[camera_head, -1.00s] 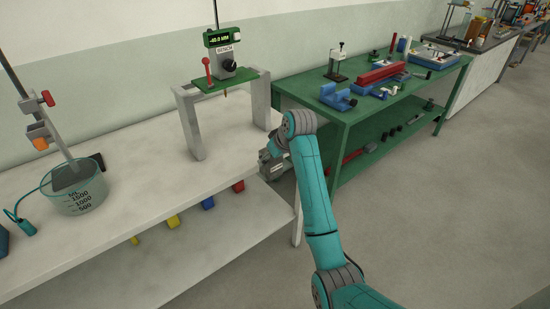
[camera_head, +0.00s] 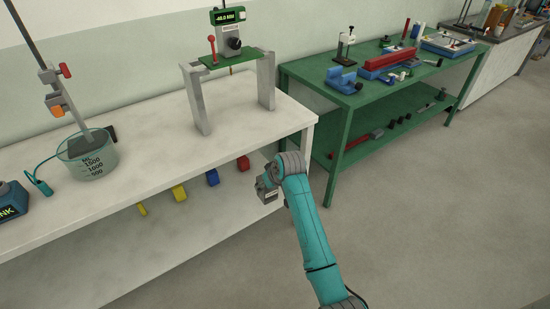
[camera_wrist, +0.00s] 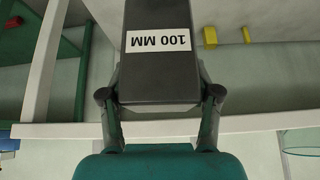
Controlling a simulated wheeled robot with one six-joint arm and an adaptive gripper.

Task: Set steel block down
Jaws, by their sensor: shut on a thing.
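The steel block (camera_wrist: 158,60) is dark grey with a white label reading "100 MM", which shows upside down in the wrist view. My gripper (camera_wrist: 160,97) is shut on it, with one finger on each side. In the head view my gripper (camera_head: 268,190) is at the end of the teal arm, in front of the white bench's (camera_head: 150,165) right end. Its fingers are small there and partly hidden by the wrist, so the block's outline is hard to tell.
A grey stand with a green plate (camera_head: 233,60) is on the bench's right part. A glass beaker (camera_head: 90,160) stands at left, with clear bench top between. Several coloured blocks, one yellow (camera_head: 179,193), are on the lower shelf. A green table (camera_head: 340,110) stands right.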

